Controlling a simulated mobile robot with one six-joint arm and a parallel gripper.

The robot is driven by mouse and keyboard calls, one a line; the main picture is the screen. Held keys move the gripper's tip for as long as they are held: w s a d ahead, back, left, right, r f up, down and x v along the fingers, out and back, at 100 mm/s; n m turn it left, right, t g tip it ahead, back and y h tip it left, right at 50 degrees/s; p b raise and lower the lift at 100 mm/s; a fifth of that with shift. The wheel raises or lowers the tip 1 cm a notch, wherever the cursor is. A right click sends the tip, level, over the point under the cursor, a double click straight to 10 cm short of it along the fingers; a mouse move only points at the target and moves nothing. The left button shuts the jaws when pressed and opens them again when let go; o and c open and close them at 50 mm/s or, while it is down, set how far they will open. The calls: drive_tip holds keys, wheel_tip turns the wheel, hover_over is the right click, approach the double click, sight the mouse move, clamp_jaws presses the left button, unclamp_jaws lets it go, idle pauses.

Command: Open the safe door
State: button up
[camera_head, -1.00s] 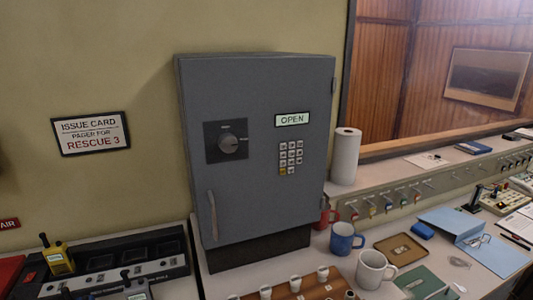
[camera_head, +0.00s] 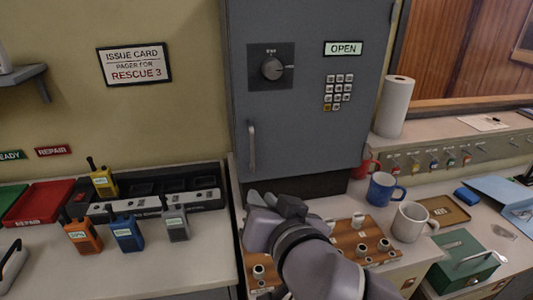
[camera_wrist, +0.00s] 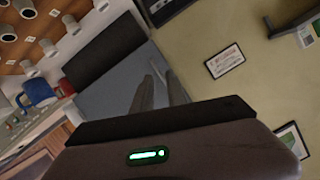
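The grey safe (camera_head: 305,120) stands against the wall with its door shut. Its door has a round dial (camera_head: 273,68), a keypad (camera_head: 338,92) and a lit sign (camera_head: 345,48) reading OPEN. The upright bar handle (camera_head: 251,146) is at the door's lower left. My gripper (camera_head: 272,203) is in front of the safe, below and slightly right of the handle, apart from it. In the wrist view, my gripper's two fingers (camera_wrist: 160,92) are spread with nothing between them, against the grey safe (camera_wrist: 108,88).
Radios, such as the orange one (camera_head: 84,236), stand on the left counter. A wooden key board (camera_head: 345,238), a blue mug (camera_head: 383,188), a white mug (camera_head: 411,222) and a green box (camera_head: 465,262) are on the right. A paper roll (camera_head: 394,107) stands beside the safe.

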drive_tip(key=a+f+t+b, duration=0.1)
drive_tip(key=a+t, duration=0.1)
drive_tip(key=n+t+h+p, duration=0.1)
drive_tip(key=t+h+p, duration=0.25)
drive_tip(key=p, duration=0.45)
approach(252, 152)
drive_tip(key=shift+g, duration=0.35)
drive_tip(key=w+b, duration=0.1)
drive_tip(key=w, duration=0.6)
drive_tip(key=w+a+b, duration=0.1)
drive_tip(key=w, duration=0.2)
drive_tip(key=shift+w+r+b, duration=0.2)
drive_tip(key=shift+r+b, duration=0.05)
drive_tip(key=shift+b, duration=0.05)
clamp_jaws()
